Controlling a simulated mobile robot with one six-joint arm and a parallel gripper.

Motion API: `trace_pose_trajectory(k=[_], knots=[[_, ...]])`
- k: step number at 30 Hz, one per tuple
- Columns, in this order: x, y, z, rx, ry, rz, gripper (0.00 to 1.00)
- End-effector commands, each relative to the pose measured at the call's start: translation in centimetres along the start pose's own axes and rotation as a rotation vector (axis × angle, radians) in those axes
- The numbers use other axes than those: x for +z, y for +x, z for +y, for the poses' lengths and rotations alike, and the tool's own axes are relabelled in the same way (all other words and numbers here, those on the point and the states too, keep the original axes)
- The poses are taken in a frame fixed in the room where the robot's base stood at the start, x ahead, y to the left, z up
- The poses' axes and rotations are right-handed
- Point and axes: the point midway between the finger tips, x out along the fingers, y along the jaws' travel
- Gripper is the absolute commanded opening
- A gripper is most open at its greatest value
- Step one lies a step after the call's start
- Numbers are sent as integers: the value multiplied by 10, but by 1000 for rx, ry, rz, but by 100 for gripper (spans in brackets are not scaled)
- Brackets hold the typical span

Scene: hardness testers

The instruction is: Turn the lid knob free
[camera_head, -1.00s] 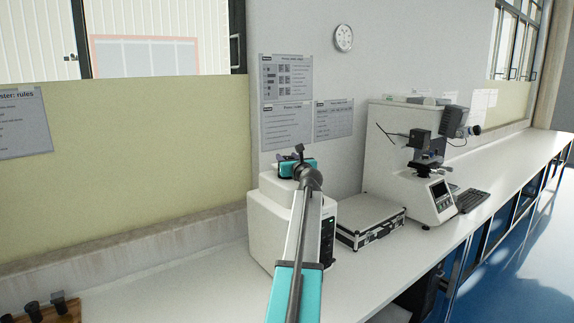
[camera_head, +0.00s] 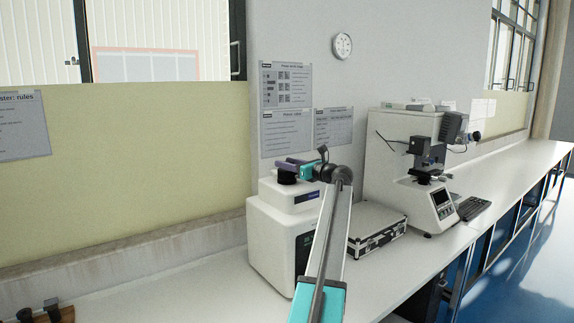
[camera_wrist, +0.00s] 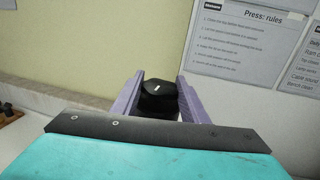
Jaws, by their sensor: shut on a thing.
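The black lid knob (camera_head: 287,177) stands on top of the white press (camera_head: 285,225) on the bench. In the wrist view the knob (camera_wrist: 158,97) shows a faceted black top with a small white mark. My gripper (camera_head: 287,162) is at the knob from above right, its purple fingers one on each side. In the wrist view my gripper (camera_wrist: 158,90) is shut on the knob. The lid (camera_head: 292,196) under the knob is white and sits on the press body. My arm hides part of the press's right side.
A silver case (camera_head: 375,230) lies on the bench to the right, with a white hardness tester (camera_head: 400,160) and a keyboard (camera_head: 473,208) beyond it. Posters (camera_head: 286,105) hang on the wall behind. Bench space (camera_head: 150,290) left of the press is mostly clear.

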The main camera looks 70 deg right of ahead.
Motion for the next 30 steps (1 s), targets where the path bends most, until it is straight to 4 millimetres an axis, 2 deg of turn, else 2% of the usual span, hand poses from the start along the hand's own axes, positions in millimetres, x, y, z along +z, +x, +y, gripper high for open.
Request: trace_pose_trajectory(k=[10, 26, 27, 30], knots=[[1, 0, -2, 130, 0, 1, 18], [0, 1, 1, 155, 1, 1, 18], [0, 1, 1, 155, 1, 1, 45], [0, 1, 1, 154, 1, 1, 59]])
